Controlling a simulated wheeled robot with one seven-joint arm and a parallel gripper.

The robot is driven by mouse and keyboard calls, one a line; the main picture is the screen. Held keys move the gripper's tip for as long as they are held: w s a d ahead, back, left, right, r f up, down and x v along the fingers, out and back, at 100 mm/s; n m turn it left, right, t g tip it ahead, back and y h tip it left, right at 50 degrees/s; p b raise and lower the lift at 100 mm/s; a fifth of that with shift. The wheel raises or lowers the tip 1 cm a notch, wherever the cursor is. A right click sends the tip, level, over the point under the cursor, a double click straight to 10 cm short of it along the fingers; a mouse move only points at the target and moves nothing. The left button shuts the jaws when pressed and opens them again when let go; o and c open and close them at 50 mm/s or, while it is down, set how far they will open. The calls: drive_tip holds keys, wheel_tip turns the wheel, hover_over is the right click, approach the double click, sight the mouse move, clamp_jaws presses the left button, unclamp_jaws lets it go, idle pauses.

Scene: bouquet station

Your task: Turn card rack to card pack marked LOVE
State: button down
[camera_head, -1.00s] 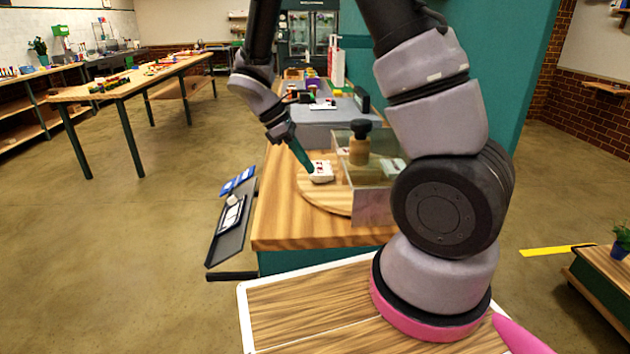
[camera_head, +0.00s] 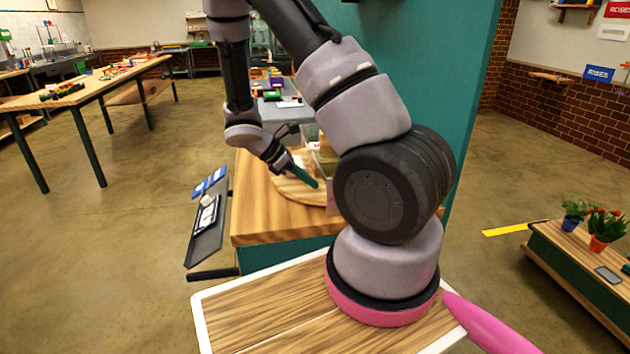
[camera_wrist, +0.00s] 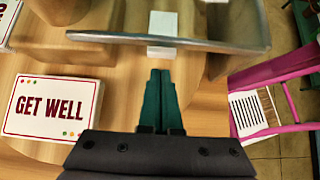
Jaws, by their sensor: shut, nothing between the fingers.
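The card rack (camera_head: 288,190) is a round wooden turntable near the front of the bench, with a clear upright panel on it. Much of it is hidden behind my arm. In the wrist view, a white card pack marked GET WELL (camera_wrist: 52,107) lies on the wood left of my gripper (camera_wrist: 161,72). The clear panel (camera_wrist: 110,38) crosses just beyond my fingertips; I cannot tell whether they touch it. My teal fingers are shut and empty, and in the head view my gripper (camera_head: 314,185) is low over the rack. No LOVE marking is readable.
A white block (camera_wrist: 162,30) shows beyond the panel. A dark tray (camera_head: 207,228) hangs at the bench's left edge with blue cards by it. A teal wall (camera_head: 420,60) stands to the right. A low plant table (camera_head: 580,270) is at far right. Floor on the left is open.

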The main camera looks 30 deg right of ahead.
sight(321, 190)
drive_tip(key=shift+s+d, duration=0.2)
drive_tip(key=shift+d, duration=0.55)
drive_tip(key=shift+d, duration=0.1)
drive_tip(key=shift+s+d, duration=0.6)
drive_tip(key=shift+a, duration=0.1)
drive_tip(key=shift+w+a, duration=0.1)
drive_tip(key=shift+a, duration=0.2)
drive_tip(key=a, duration=0.3)
drive_tip(key=a+r, duration=0.1)
drive_tip(key=shift+w+a, duration=0.4)
drive_tip(key=s+v, duration=0.1)
drive_tip(key=v, duration=0.7)
drive_tip(key=shift+r, duration=0.2)
